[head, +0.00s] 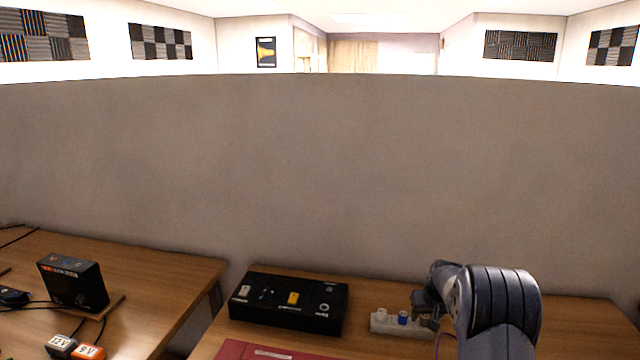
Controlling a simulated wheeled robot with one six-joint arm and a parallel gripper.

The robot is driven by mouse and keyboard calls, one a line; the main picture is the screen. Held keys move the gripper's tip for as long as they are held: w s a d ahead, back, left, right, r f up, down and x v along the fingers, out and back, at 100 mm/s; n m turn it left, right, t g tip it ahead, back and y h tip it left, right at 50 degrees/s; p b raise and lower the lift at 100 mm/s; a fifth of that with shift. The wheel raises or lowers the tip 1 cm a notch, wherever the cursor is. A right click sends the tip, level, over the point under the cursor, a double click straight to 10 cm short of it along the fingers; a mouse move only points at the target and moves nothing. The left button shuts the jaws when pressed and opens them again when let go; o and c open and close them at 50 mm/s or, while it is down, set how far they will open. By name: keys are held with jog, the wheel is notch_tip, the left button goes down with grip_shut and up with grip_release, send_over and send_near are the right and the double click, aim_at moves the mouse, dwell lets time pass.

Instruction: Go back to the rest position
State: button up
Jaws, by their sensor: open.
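My gripper (424,304) is at the lower right in the head view, at the end of my grey arm. It is over or beside the right end of a small pale block (383,327) that carries a white knob and a blue knob (403,318). The fingers are small, dark and partly hidden by my arm. I see nothing held between them. I cannot tell whether they touch the block.
A black box (288,318) with switches stands left of the pale block on the wooden table (580,325). A dark red item (240,350) lies in front. Another table at left holds a black device (72,284) and cables. A grey partition (320,170) rises behind.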

jog(key=shift+f, duration=0.15)
jog(key=shift+f+b, duration=0.45)
jog(key=shift+b, duration=0.05)
jog(key=v, duration=1.1)
jog(key=x, duration=1)
jog(key=shift+w+f, duration=0.2)
jog(key=shift+f, duration=0.1)
notch_tip(320, 180, up, 4)
jog(key=p, duration=0.3)
jog(key=shift+f+p, duration=0.3)
jog(key=shift+p, duration=0.3)
jog(key=shift+r+p, duration=1.8)
jog(key=shift+r, duration=0.75)
